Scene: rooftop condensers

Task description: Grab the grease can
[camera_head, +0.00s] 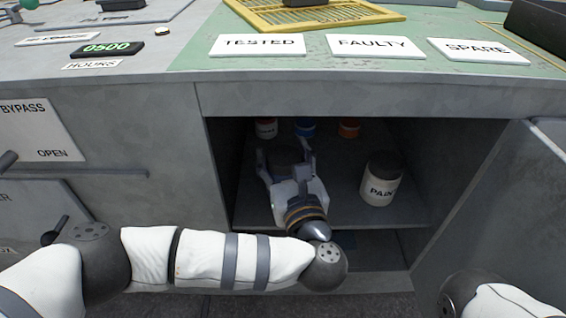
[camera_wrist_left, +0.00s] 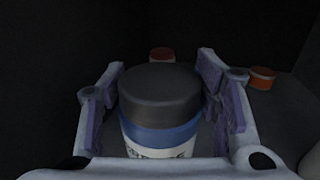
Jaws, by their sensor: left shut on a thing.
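A can with a dark lid, a blue band and a white label stands between my left gripper's fingers in the left wrist view (camera_wrist_left: 160,133). The lower part of its label is hidden, and I cannot read the lettering for sure. In the head view its dark lid (camera_head: 286,162) shows inside the open cupboard. My left gripper (camera_head: 285,150) is shut on this can, one finger on each side. I cannot tell whether the can touches the shelf. My right gripper is out of view; only part of my right arm shows at the bottom right.
A white can marked PAINT (camera_head: 381,186) stands to the right on the cupboard shelf (camera_head: 340,206). The cupboard's side walls and top edge enclose my left gripper.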

